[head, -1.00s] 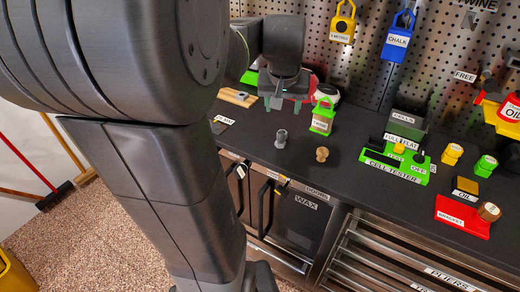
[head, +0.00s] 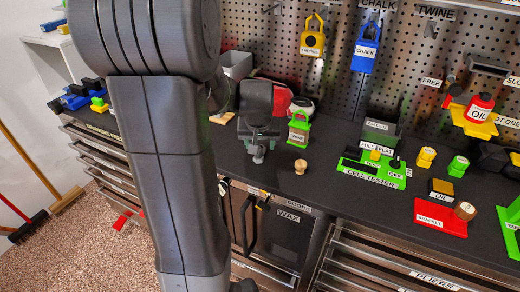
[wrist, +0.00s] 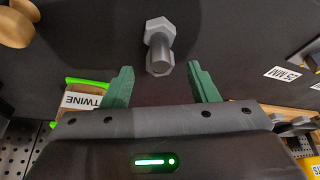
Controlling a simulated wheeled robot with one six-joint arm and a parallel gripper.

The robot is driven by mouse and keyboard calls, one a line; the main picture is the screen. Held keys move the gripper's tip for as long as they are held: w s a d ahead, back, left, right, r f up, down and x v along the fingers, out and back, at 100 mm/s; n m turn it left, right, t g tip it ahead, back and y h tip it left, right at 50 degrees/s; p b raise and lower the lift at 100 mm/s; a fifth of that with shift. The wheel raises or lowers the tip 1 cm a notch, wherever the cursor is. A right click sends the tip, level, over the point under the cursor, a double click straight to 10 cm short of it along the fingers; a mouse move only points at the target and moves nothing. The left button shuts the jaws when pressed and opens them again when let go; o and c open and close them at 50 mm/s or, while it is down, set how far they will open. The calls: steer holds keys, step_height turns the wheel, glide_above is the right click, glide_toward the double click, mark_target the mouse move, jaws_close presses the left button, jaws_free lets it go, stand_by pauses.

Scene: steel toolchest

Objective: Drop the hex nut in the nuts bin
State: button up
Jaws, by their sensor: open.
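A small grey metal piece (head: 258,154) stands on the dark countertop, partly hidden by my gripper in the head view. In the wrist view this grey piece (wrist: 160,46) shows a hexagonal head, a round shank and a wider end. I cannot tell whether part of it is the hex nut. My gripper (head: 258,138) is open and close to it. In the wrist view my gripper (wrist: 160,71) has its green fingers apart, with the piece centred between and just beyond the tips; nothing is held. I cannot pick out a bin labelled for nuts.
A wooden knob (head: 301,167) stands right of the grey piece. A green labelled holder (head: 299,131) is behind it. The green cell tester (head: 372,170) and red magnet block (head: 440,217) lie farther right. A grey open box (head: 237,64) is at the back left.

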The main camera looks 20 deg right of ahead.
steer(key=shift+x, duration=0.8)
jaws_close()
